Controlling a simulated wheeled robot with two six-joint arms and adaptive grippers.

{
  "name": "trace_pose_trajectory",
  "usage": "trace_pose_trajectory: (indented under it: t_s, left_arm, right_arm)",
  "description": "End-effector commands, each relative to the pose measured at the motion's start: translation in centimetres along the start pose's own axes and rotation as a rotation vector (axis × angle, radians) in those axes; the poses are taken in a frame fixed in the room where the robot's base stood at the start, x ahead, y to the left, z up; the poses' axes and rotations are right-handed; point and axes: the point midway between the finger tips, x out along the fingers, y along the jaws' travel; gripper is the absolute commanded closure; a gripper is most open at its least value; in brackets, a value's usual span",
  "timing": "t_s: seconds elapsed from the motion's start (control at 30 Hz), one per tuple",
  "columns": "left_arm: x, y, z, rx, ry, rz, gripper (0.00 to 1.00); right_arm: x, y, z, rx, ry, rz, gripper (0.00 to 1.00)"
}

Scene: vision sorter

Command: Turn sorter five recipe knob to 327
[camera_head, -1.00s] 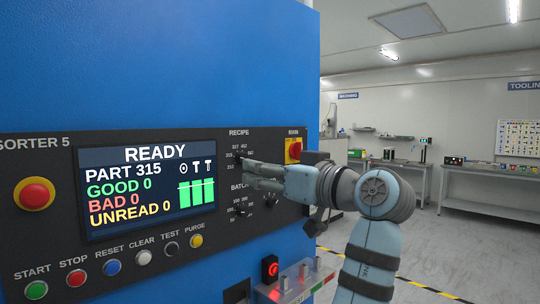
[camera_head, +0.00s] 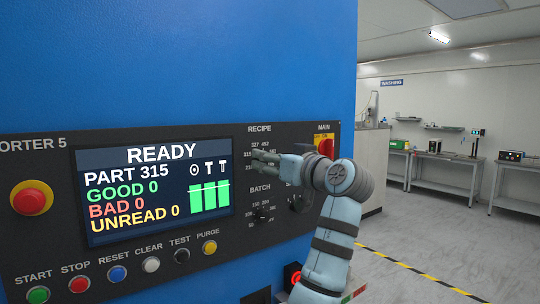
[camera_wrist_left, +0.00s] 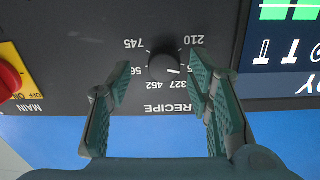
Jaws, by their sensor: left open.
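The recipe knob (camera_wrist_left: 164,68) is a round black dial on the dark panel, with numbers around it, in the left wrist view, where the panel appears upside down. Its white mark points to the picture's right, toward a partly hidden number ending in 5; 327 is printed beside that. My left gripper (camera_wrist_left: 162,72) is open, with one teal finger on each side of the knob and gaps between; I cannot tell how deep the fingertips reach. In the head view the left gripper (camera_head: 262,160) covers most of the recipe dial. The screen (camera_head: 150,195) reads READY, PART 315. My right gripper is not in view.
The batch knob (camera_head: 262,214) is below the recipe dial. A red and yellow main switch (camera_head: 325,146) is close to the right. A red stop button (camera_head: 32,197) and a row of coloured buttons line the panel. Open floor (camera_head: 420,250) lies to the right.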

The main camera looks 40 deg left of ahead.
Motion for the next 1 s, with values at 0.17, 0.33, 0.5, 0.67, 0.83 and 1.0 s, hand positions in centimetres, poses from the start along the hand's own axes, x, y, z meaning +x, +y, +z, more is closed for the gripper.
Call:
trace_pose_trajectory:
  t_s: [0.17,0.33,0.5,0.67,0.83,1.0]
  left_arm:
    - [1.09,-0.02,-0.03,-0.002,0.000,0.000,0.53]
    - [1.09,0.01,0.01,-0.002,0.000,0.001,0.53]
    - [1.07,0.00,0.02,-0.001,0.000,0.001,0.76]
    - [1.08,-0.01,0.03,-0.001,0.000,0.001,1.00]
    - [1.08,0.00,0.02,0.005,-0.001,0.001,1.00]
    - [1.08,0.01,-0.05,0.041,-0.003,0.001,1.00]
  right_arm:
    - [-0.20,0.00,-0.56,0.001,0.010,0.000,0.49]
    - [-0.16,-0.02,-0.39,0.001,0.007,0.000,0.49]
    - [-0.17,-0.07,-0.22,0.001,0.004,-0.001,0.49]
    - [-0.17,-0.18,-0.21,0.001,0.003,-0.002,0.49]
    - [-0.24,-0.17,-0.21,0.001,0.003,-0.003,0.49]
    - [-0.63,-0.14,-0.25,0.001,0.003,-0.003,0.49]
